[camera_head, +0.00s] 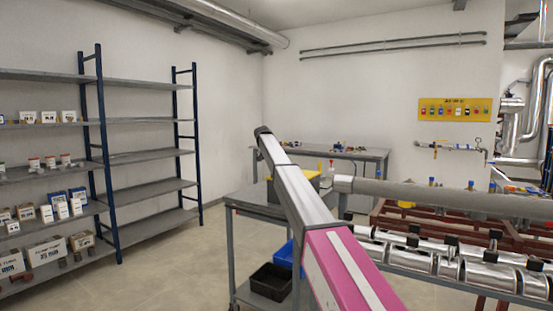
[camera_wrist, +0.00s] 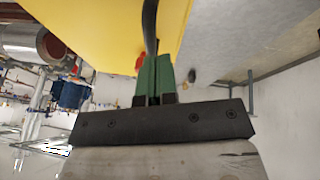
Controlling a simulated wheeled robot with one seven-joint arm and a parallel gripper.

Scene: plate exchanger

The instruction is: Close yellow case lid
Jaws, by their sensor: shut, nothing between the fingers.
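The yellow case (camera_head: 312,178) is on top of a grey cart, mostly hidden behind my own arm; only a small yellow part shows in the head view. In the wrist view a broad yellow surface (camera_wrist: 95,25), apparently part of the case, fills the upper left and middle, right by the fingertips. My gripper (camera_wrist: 154,75) has green fingers, shut and empty. A dark strip runs along the yellow surface down to the fingertips; I cannot tell whether they touch. The lid's angle cannot be told. My gripper is hidden in the head view.
The grey cart (camera_head: 252,206) carries a black bin (camera_head: 270,282) and a blue bin (camera_head: 284,254) below. A workbench (camera_head: 372,155) stands behind. Metal pipes (camera_head: 450,196) run at the right. Shelves (camera_head: 150,156) stand at the left, with open floor before them.

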